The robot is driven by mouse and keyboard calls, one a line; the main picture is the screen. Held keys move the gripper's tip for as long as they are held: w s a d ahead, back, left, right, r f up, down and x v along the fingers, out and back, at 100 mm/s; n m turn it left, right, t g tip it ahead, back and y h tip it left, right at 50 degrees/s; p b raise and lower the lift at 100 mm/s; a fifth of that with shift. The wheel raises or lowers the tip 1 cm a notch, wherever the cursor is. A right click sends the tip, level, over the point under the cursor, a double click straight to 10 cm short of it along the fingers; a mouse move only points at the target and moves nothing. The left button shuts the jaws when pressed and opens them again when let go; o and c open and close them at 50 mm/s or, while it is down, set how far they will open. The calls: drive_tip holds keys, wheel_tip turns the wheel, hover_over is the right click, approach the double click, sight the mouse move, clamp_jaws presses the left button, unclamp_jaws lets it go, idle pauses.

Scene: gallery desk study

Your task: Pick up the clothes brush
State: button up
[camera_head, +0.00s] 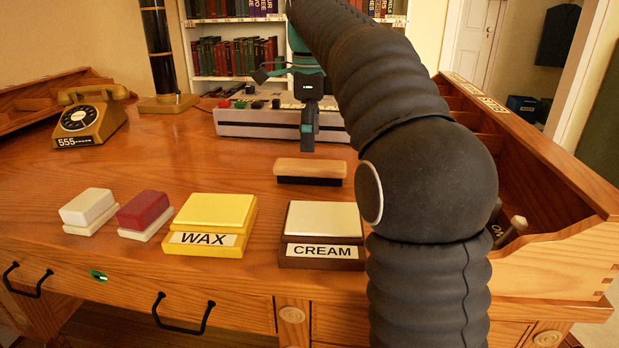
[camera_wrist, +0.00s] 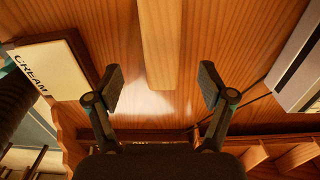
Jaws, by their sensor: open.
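The clothes brush (camera_head: 310,171), with a tan wooden back and dark bristles, lies on the desk behind the box labelled CREAM. In the wrist view its wooden back (camera_wrist: 168,40) runs down from the top edge, lined up between my two fingers. My gripper (camera_head: 307,140) is above the desk behind the brush in the head view. In the wrist view my gripper (camera_wrist: 163,84) has its fingers spread wide with nothing between the tips. The brush's near end stops about level with the fingertips, and I cannot tell the exact height gap.
The CREAM box (camera_head: 321,220) is in front of the brush, with the yellow WAX box (camera_head: 214,211) left of it. A grey machine with buttons (camera_head: 240,122) stands behind. Wooden compartments (camera_head: 530,190) edge the right side. The desk left of the brush is clear.

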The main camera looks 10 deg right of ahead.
sight(310, 163)
drive_tip(key=shift+f+b, duration=0.9)
drive_tip(key=shift+f, duration=2.5)
drive_tip(key=c, duration=1.3)
drive_tip(key=shift+r, duration=0.1)
